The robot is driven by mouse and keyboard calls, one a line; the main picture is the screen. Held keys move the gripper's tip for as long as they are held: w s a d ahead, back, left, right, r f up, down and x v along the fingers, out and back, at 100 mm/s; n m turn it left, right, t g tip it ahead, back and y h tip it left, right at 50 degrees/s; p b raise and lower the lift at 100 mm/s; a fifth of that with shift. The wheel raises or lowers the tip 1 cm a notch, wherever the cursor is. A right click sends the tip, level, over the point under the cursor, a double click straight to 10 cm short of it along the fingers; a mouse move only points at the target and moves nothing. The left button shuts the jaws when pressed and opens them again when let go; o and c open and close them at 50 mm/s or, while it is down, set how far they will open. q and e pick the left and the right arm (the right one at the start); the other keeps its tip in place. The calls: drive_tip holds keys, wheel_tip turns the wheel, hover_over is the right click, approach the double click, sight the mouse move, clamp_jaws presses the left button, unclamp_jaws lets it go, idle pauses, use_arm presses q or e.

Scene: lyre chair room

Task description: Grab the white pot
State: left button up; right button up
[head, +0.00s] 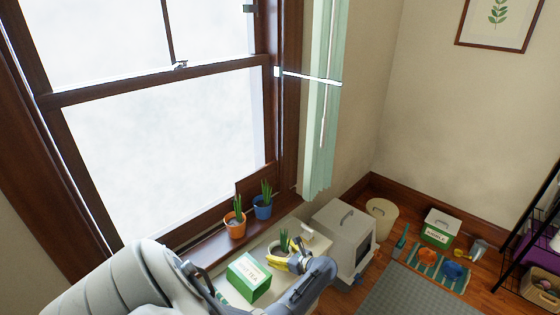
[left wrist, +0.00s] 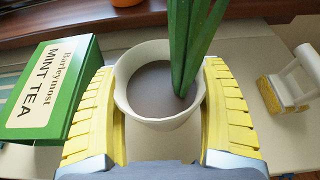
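The white pot (left wrist: 158,108) stands on the pale surface below the window, with dark soil and long green leaves in it. In the head view the white pot (head: 278,248) is partly hidden behind my left gripper (head: 290,258). In the left wrist view the yellow fingers of my left gripper (left wrist: 162,100) lie on either side of the pot, close to its rim. I cannot tell whether they press on it. The pot looks upright. My right gripper is in neither view.
A green mint tea box (left wrist: 52,88) is close left of the pot. An orange pot (head: 235,225) and a blue pot (head: 262,206) stand on the windowsill. A grey pet carrier (head: 342,232) is to the right.

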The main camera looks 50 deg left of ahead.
use_arm(q)
drive_tip(key=c, duration=0.8)
drive_tip(key=shift+r, duration=0.1)
